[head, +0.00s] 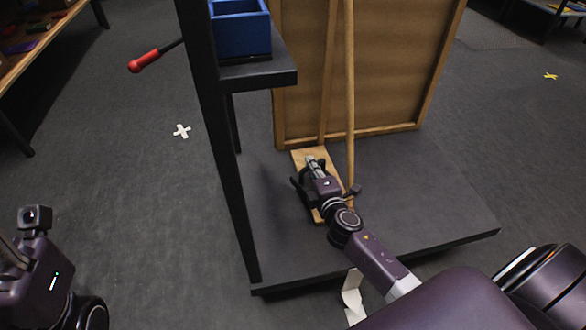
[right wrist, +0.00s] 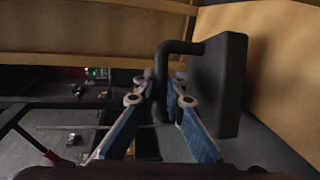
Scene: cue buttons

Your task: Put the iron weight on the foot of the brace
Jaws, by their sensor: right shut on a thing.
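My right gripper (head: 311,162) reaches down over the pale wooden foot (head: 299,155) of the brace on the dark platform. In the right wrist view its blue-padded fingers (right wrist: 163,88) are shut on the handle of the black iron weight (right wrist: 220,85). The block of the weight hangs to the right of the fingers there. In the head view the gripper largely hides the weight, and I cannot tell whether it touches the foot. The brace's wooden pole (head: 350,80) rises beside the gripper. Part of my left arm shows at the lower left; its fingers are not visible.
A framed wooden panel (head: 400,70) stands behind the brace. A black post (head: 215,130) and a shelf with a blue bin (head: 240,32) stand to the left. A red-handled lever (head: 145,62) sticks out left. The platform's right part (head: 430,190) is clear.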

